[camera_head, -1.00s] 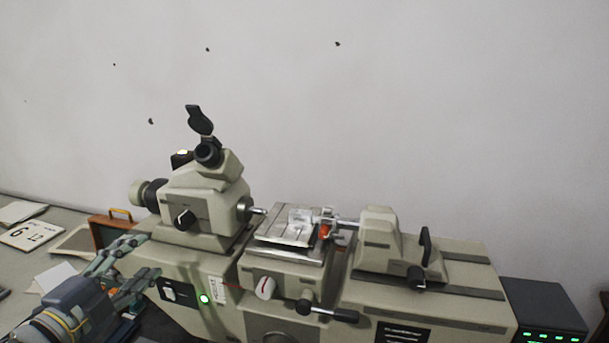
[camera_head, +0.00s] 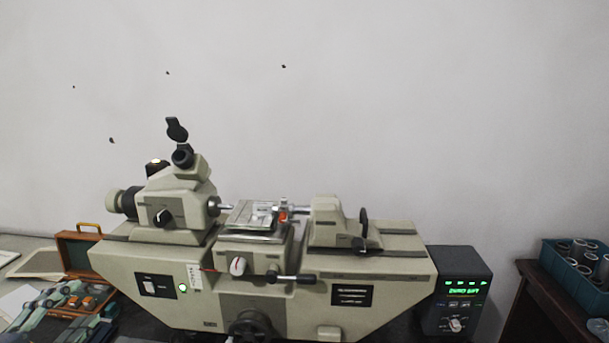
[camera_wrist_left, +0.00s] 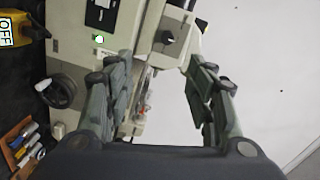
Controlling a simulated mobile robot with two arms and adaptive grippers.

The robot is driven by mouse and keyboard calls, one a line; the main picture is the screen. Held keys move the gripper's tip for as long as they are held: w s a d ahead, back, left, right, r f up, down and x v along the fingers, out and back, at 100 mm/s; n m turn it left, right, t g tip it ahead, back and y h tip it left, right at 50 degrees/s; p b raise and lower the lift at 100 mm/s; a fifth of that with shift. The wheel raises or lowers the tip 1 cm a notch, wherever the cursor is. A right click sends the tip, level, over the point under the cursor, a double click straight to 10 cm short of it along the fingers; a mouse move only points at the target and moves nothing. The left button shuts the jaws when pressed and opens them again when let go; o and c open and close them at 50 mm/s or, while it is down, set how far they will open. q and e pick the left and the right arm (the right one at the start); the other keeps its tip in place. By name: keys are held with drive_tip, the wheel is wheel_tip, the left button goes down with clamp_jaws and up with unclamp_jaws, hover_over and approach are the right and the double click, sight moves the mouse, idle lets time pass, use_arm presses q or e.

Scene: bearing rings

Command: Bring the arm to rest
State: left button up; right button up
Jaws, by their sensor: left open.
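My left gripper (camera_head: 62,311) is at the lower left in the head view, in front of the left end of a beige measuring machine (camera_head: 262,308). In the left wrist view its two grey-green fingers (camera_wrist_left: 158,85) are spread wide with nothing between them. The machine and the white wall show beyond the fingers. A metal stage (camera_head: 254,217) with a small clear and orange piece on it sits at the machine's middle. My right gripper is not in view.
A wooden case (camera_head: 75,252) with an orange handle stands open behind my left gripper. A black control box (camera_head: 457,290) with green lights stands right of the machine. A teal crate (camera_head: 566,283) holding several grey cylinders is at the far right. Papers (camera_head: 22,298) lie at the left.

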use_arm(q)
drive_tip(key=s+d+f+n+g+y, duration=0.2)
drive_tip(key=s+f+n+g, duration=0.25)
drive_tip(key=f, duration=0.65)
drive_tip(key=s+d+f+n+g+y, duration=0.1)
drive_tip(key=s+f+n+g, duration=0.3)
drive_tip(key=f, duration=0.7)
drive_tip(key=s+d+f+n+g+h, duration=0.1)
drive_tip(key=s+d+f+n+g, duration=0.2)
drive_tip(key=s+d+f, duration=0.4)
drive_tip(key=s+d+f+n+g+h, duration=0.15)
drive_tip(key=s+d+f, duration=0.3)
drive_tip(key=d, duration=0.45)
wheel_tip(320, 180, down, 27)
drive_tip(key=s+g+b, duration=0.2)
drive_tip(key=s, duration=0.1)
drive_tip(key=s+a+f+g, duration=0.1)
drive_tip(key=s+a+f, duration=0.2)
drive_tip(key=s+f, duration=1.2)
drive_tip(key=shift+s+f+b, duration=0.35)
drive_tip(key=shift+s, duration=0.15)
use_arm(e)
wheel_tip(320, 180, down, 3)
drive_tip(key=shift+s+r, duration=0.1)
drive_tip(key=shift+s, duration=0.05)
